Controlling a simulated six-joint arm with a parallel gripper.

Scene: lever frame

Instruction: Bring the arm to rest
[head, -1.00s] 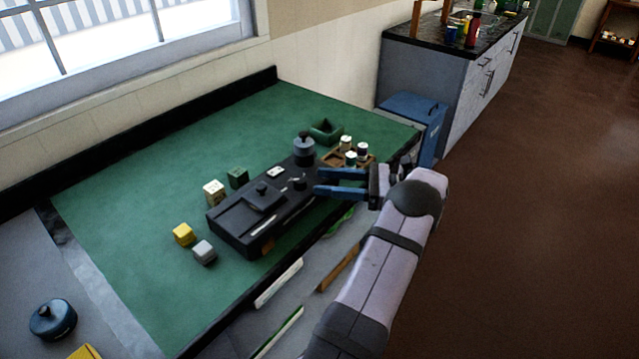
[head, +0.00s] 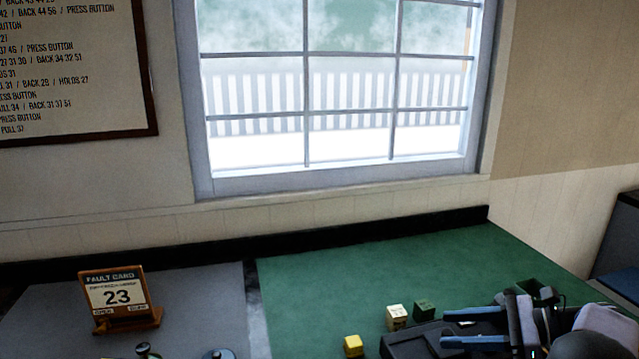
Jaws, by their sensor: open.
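My gripper (head: 446,328) is at the lower right of the head view. Its two blue fingers are apart, point left, and hold nothing that I can see. They appear in front of or above the black lever box (head: 405,346); I cannot tell the height or whether they touch it. The box is cut off by the bottom edge and partly hidden by my gripper. Part of my arm shows at the right edge.
A yellow cube (head: 353,346), a cream cube (head: 397,316) and a dark green cube (head: 424,309) stand beside the box on the green bench top (head: 330,280). A fault card (head: 117,297) reading 23 stands at left. A text board (head: 70,65) hangs beside the window.

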